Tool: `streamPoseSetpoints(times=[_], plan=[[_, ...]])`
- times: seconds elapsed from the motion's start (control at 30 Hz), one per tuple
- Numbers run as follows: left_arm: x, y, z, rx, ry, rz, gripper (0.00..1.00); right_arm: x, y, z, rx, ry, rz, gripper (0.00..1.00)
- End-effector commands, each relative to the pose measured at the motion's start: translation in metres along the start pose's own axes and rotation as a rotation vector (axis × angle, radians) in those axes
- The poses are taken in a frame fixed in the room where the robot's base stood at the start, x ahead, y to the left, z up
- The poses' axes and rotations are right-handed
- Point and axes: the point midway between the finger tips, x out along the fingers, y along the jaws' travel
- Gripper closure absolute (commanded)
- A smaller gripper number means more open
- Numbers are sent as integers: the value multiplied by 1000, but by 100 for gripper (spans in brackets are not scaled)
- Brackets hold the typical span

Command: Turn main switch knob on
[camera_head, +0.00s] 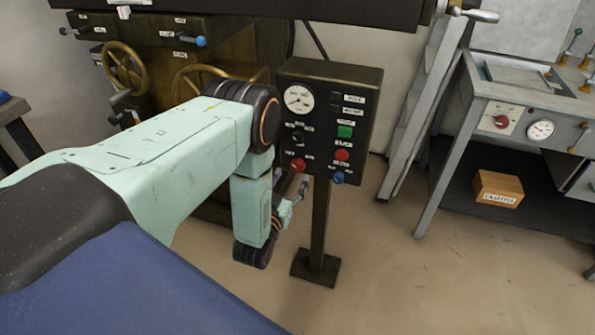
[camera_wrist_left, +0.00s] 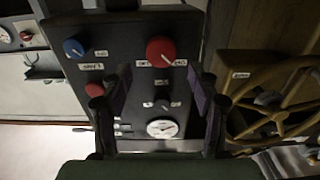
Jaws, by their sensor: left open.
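The control panel (camera_head: 325,112) stands on a post. A red knob (camera_head: 298,166) is at its lower left, and I take it as the main switch. The knob (camera_wrist_left: 160,50) also shows in the left wrist view, where the panel appears upside down. It has a pale pointer line and small white labels on both sides, too blurred to read. My left gripper (camera_head: 292,198) is just below and in front of the panel, partly hidden by my arm. In the left wrist view its open fingers (camera_wrist_left: 162,88) point towards the panel, with the red knob beyond and between them, apparently untouched.
A blue knob (camera_head: 338,178), a red button (camera_head: 342,155), a green button (camera_head: 344,131) and a gauge (camera_head: 298,98) share the panel. Brass handwheels (camera_head: 125,68) stand left. A metal bench (camera_head: 500,85) with an orange box (camera_head: 498,188) is right. Floor between is clear.

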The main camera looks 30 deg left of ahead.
Motion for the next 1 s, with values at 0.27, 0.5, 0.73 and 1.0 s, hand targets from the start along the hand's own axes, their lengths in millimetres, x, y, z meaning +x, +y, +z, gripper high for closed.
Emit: streamPoseSetpoints(times=[0.27, 0.5, 0.73, 1.0], plan=[[38, 1, 1, 0, 1, -1, 39, 12, 0, 0, 0, 0, 0, 60], [47, 3, 1, 0, -1, 0, 39, 13, 0, 0, 0, 0, 0, 60], [46, 4, 1, 0, -2, 0, 44, 13, 0, 0, 0, 0, 0, 60], [46, 4, 1, 0, -2, 0, 66, 13, 0, 0, 0, 0, 0, 60]])
